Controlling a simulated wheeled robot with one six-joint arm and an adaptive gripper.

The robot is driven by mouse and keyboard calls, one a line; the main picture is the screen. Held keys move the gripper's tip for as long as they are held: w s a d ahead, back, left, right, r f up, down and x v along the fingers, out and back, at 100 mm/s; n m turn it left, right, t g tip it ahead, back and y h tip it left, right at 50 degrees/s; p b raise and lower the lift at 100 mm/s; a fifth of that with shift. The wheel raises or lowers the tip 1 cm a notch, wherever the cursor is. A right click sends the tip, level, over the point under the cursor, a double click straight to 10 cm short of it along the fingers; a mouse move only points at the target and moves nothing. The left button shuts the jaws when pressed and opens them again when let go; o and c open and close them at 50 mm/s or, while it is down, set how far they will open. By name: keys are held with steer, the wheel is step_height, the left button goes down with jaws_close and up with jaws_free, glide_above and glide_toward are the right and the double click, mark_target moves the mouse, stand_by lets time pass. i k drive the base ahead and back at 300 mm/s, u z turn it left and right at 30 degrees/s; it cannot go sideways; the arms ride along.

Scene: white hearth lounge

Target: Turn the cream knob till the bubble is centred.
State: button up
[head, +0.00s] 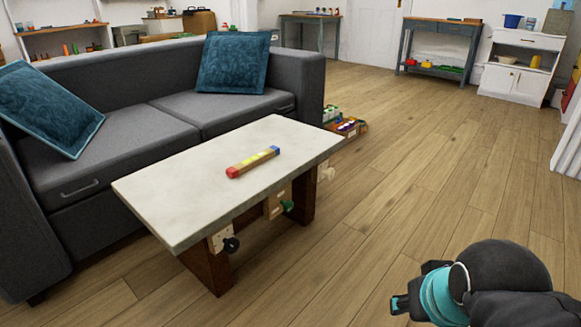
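A small spirit level (252,163) lies on the white tabletop (180,207), with a red near end, a yellow middle and a blue far end. Its bubble is too small to make out. Under the table's right edge are a black knob (231,244) on a pale block and a green knob (287,206) on another. A cream piece (326,173) shows under the far right corner; I cannot tell whether it is the cream knob. My gripper (399,304) is at the bottom right, over the floor, well away from the table; its fingers are mostly hidden.
A grey sofa (140,125) with teal cushions stands close behind the table. A crate of small coloured things (350,128) is on the floor beyond the table. Wooden floor (400,210) to the right is clear. A blue workbench (440,48) and white cabinet (515,80) stand at the back.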

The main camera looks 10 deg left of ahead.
mark_target(329, 173)
steer(key=u, duration=0.05)
steer(key=k, duration=0.45)
steer(key=z, duration=0.8)
steer(key=i, duration=1.4)
steer(key=u, duration=0.85)
